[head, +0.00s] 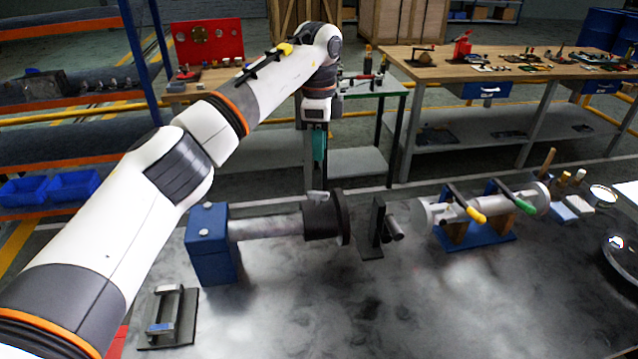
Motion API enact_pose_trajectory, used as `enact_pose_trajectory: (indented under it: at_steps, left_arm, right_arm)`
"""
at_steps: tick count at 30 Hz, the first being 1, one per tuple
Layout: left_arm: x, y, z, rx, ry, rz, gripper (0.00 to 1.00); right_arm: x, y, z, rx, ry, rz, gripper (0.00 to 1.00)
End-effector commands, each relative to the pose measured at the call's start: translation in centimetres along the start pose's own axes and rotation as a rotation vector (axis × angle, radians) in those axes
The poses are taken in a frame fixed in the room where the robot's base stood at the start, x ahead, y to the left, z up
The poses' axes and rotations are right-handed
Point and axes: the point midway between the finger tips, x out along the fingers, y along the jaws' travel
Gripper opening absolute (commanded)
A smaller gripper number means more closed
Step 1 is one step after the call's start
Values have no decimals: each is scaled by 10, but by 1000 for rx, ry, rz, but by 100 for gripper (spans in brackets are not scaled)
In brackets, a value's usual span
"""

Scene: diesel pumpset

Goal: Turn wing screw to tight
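A small grey metal piece (317,197), which looks like the wing screw, stands on top of the dark collar (321,222) at the end of a grey shaft (266,229). It is too small to tell how far it is turned. My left arm reaches in from the left, and my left gripper (319,160) points down above the collar, its teal fingers seen narrow. I cannot tell whether the fingers are open or shut. My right gripper is not in view.
A blue block (212,260) carries the shaft. A dark upright bracket (373,228) stands right of the collar's disc. Farther right, a grey cylinder (490,208) with yellow and green handles rests on a blue stand. A dark plate with a handle (168,315) lies front left. The table's front middle is clear.

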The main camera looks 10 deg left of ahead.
Motion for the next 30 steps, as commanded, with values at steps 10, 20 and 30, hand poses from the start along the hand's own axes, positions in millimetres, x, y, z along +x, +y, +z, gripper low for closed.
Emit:
enact_pose_trajectory:
  at_steps: [10,20,30]
  left_arm:
    - [40,-1,-6,-18,19,-11,31]
    - [99,-2,-6,-17,17,-8,31]
    - [117,-1,-6,-17,16,-4,31]
  right_arm:
    - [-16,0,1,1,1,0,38]
    - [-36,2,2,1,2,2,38]
    - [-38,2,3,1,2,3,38]
